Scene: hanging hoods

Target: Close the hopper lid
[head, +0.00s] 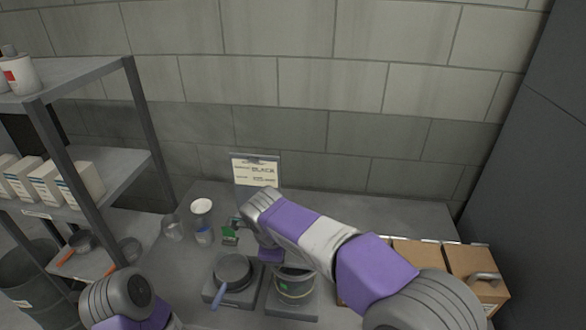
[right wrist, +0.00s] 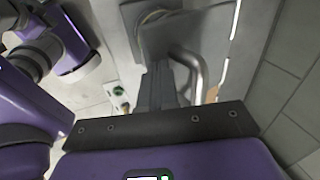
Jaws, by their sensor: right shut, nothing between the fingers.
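My right arm reaches across the head view from the lower right; its fingers are hidden there behind the arm. In the right wrist view my right gripper (right wrist: 166,72) is shut and empty. Its dark fingers are close to a bent metal bar handle (right wrist: 203,70) on a grey panel (right wrist: 198,22); I cannot tell whether they touch. A round, ringed opening or rim (right wrist: 152,30) shows just beyond the fingertips. I cannot tell for sure which part is the hopper lid, or its angle. My left gripper is out of view; only a left arm link shows at the lower left.
A pan (head: 233,268) and a banded round container (head: 294,286) stand on square bases on the grey bench. Cups (head: 201,206), a green item (head: 229,233) and a sign (head: 256,171) are behind. Brown boxes (head: 417,254) and a grey handle (head: 484,277) are right; shelving (head: 142,110) is left.

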